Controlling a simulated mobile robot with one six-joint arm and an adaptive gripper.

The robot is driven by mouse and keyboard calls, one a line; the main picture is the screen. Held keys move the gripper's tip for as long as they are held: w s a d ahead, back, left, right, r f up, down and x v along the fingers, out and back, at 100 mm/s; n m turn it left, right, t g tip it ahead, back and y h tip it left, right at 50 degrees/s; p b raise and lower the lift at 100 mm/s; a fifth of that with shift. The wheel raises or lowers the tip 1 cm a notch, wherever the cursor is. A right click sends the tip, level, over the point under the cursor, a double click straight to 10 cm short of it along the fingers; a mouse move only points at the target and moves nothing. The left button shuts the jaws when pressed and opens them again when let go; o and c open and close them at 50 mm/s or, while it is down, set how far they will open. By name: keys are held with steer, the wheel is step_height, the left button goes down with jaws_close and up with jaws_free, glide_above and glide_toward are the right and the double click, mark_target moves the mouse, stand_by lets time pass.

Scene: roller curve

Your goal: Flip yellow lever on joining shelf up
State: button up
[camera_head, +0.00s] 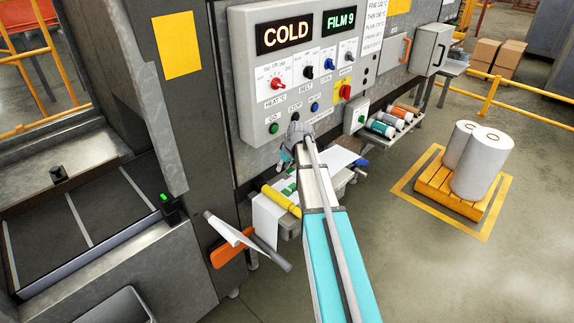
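A yellow bar (280,199), which looks like the lever, lies slanted at the low shelf (290,224) below the control panel. Its right end meets my arm's outline, so I cannot tell its full length or how it is hinged. White film or paper hangs beside it, and small green parts show just above it. My arm reaches up from the bottom of the picture. My gripper (287,157) is small in view, in front of the panel's lower edge, above the yellow bar and apart from it in the picture. Its fingers are too small and covered to read.
The control panel (304,70) with knobs and buttons is close behind my gripper. A rack of coloured rolls (389,122) stands right. Open floor lies right, before the pallet (450,190).

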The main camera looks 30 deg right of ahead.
steer(key=s+a, duration=0.4)
steer(key=s+a+f+g, duration=0.1)
steer(key=s+a, duration=0.3)
steer(key=a, duration=0.1)
steer(key=s+a+g, duration=0.1)
steer(key=s+a, duration=0.3)
steer(key=shift+a+f+m+h, duration=0.15)
steer(key=shift+a+m+h, duration=0.1)
steer(key=shift+m+h, duration=0.05)
jaws_close()
steer(key=s+a+m+g+h, duration=0.1)
steer(key=s+a, duration=0.7)
steer(key=s, duration=0.4)
steer(key=shift+f+g, duration=0.25)
steer(key=shift+g, duration=0.15)
steer(key=shift+w, duration=0.1)
